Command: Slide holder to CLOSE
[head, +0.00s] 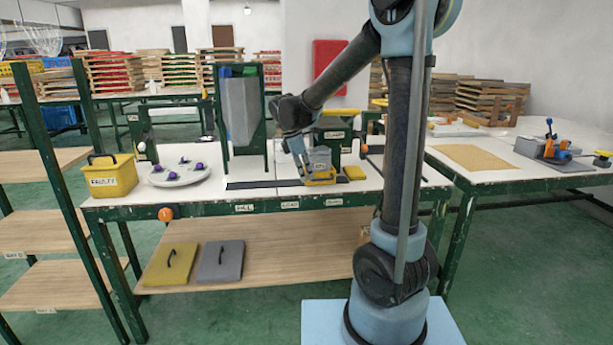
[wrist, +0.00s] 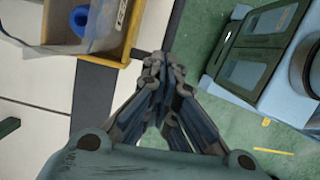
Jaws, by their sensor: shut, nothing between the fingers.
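The yellow holder (head: 320,182) sits on the dark rail (head: 250,184) along the front of the white table, with a clear container (head: 320,158) in it. In the head view it stands above the gap between two front-edge labels that seem to read LOAD (head: 289,205) and CLOSE (head: 333,202). My gripper (head: 304,176) is low at the holder's left side, shut and empty. In the wrist view the closed fingertips (wrist: 163,72) are close to the corner of the yellow holder (wrist: 122,50); I cannot tell whether they touch.
A grey hopper (head: 242,110) in a green frame stands left of the holder. A yellow block (head: 354,173) lies just right of it. The rail's left part is clear.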

